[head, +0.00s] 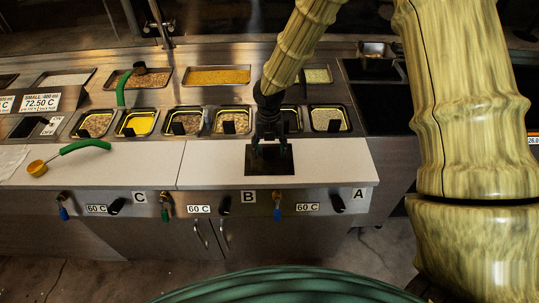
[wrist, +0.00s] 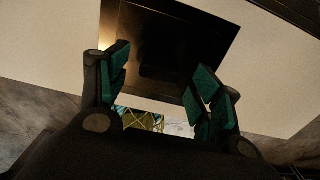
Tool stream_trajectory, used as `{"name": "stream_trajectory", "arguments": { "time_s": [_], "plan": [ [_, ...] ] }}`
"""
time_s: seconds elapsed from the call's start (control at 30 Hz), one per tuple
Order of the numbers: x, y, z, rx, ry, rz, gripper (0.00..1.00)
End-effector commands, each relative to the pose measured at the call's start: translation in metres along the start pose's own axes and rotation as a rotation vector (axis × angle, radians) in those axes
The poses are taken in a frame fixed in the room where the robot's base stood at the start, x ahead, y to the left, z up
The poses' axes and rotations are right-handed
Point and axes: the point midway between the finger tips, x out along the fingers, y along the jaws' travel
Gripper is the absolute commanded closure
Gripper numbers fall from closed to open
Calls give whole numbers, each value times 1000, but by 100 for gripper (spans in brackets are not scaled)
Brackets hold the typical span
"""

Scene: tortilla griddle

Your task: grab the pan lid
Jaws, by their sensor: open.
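A dark, flat rectangular plate, which looks like the pan lid (head: 269,167), lies on the white counter in front of the food pans. In the wrist view the lid (wrist: 165,28) shows a dark raised part in its middle, probably its handle, dim and hard to make out. My gripper (head: 269,137) points down over the back part of the lid. In the wrist view my gripper (wrist: 163,75) is open, with green-padded fingers apart on either side of the lid's middle and nothing held between them. Whether the fingers touch the lid cannot be told.
Several food pans sit behind the counter, such as the yellow one (head: 136,122). A green-handled ladle (head: 86,146) lies at the left of the white counter (head: 215,165). Knobs and labels line the front panel (head: 180,203). The counter beside the lid is clear.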

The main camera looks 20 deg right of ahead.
Motion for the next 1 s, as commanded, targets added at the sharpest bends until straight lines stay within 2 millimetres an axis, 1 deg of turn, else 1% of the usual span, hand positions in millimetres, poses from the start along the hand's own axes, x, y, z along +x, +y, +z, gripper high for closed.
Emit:
{"name": "stream_trajectory", "arguments": {
  "time_s": [0.1, 0.23, 0.4, 0.57, 0.6, 0.67, 0.7, 0.87, 0.9, 1.0],
  "plan": [
    [11, -1, 0, 0, 1, -2, 35],
    [21, -1, 0, -1, 0, 0, 35],
    [26, -1, 0, 0, 0, 0, 35],
    [27, -1, 0, 0, -1, 0, 35],
    [27, -1, 0, 0, -1, 0, 37],
    [27, -1, 0, 0, -1, 0, 48],
    [27, -1, 0, 0, -1, 0, 55],
    [27, -1, 0, 0, -1, 0, 84],
    [26, -1, 0, 0, -1, 0, 88],
    [26, -1, 0, 0, -1, 0, 88]
  ]
}}
